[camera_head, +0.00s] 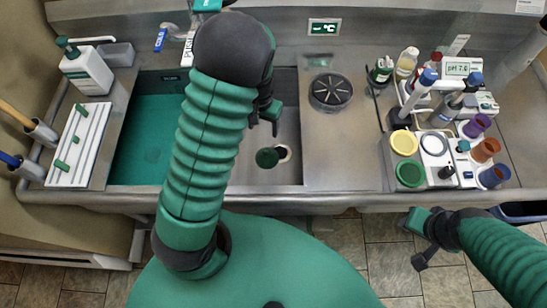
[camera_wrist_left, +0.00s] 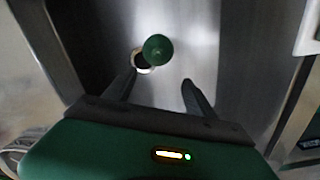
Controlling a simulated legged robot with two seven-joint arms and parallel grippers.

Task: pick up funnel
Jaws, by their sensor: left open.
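A small dark green round piece, which looks like the funnel (camera_head: 267,158), is in the right-hand metal basin of the sink, beside the drain hole (camera_head: 284,153). It also shows in the left wrist view (camera_wrist_left: 157,48), partly over the pale drain ring. My left gripper (camera_head: 264,124) is over this basin, partly hidden by my arm. In the left wrist view its two fingers (camera_wrist_left: 159,84) are apart with nothing between them, and the green piece is beyond their tips. My right gripper (camera_head: 417,241) is in front of the counter edge, over the floor; its jaw opening is unclear.
A teal-floored basin (camera_head: 140,150) lies left, with a soap bottle (camera_head: 87,70) and a white tray (camera_head: 77,145) beside it. Bottles and colored cups fill a caddy (camera_head: 445,180) at far right.

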